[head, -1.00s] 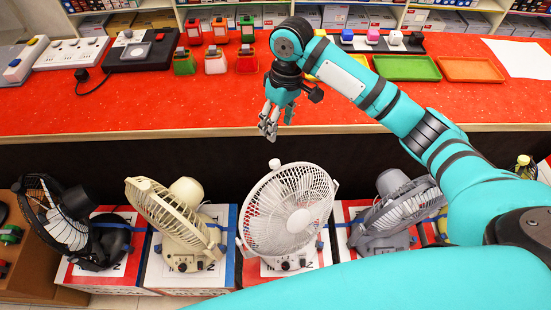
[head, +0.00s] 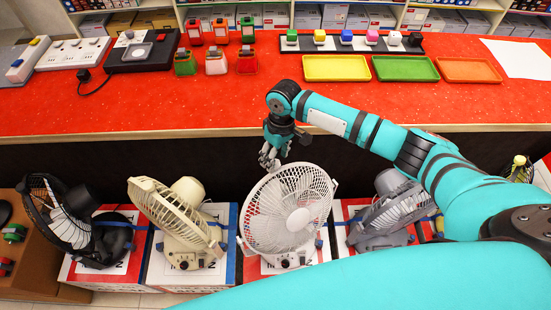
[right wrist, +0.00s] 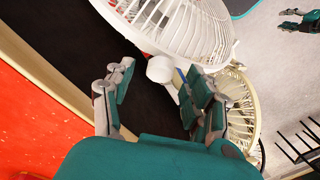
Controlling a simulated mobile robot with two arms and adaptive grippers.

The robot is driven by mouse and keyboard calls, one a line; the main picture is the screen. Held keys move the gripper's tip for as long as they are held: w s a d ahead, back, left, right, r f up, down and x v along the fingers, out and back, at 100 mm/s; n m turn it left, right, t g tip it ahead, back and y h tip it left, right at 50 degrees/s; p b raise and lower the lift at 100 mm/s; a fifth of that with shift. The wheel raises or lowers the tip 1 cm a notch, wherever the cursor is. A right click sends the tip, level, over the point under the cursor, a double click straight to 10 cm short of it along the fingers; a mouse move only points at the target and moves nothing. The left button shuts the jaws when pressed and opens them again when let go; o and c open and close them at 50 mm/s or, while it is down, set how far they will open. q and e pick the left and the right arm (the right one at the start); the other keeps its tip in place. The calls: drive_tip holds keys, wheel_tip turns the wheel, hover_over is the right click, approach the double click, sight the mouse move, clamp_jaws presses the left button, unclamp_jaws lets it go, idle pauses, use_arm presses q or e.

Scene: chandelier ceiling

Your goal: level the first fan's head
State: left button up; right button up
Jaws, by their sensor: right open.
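Several fans stand in a row below the counter: a black one (head: 68,218) at the left, a cream one (head: 165,212), a white one (head: 290,215) and a grey one (head: 393,215). The cream fan's head is tilted upward, and the white fan's round face points up toward the head camera. Which fan counts as first is not marked. My right gripper (head: 268,162) is at the upper left rim of the white fan. In the right wrist view it is open (right wrist: 158,78), with the fan's white rear knob (right wrist: 160,68) between its fingers; contact is unclear. A small teal shape, perhaps my left gripper (right wrist: 300,20), shows at the edge.
The red counter (head: 200,110) runs behind the fans, with yellow (head: 335,68), green (head: 405,68) and orange (head: 468,70) trays, power strips and small coloured holders on it. The fans stand close together on boxes. The dark counter front is right behind them.

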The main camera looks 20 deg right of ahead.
drive_tip(key=shift+s+a+f, duration=0.1)
drive_tip(key=shift+f, duration=0.95)
clamp_jaws()
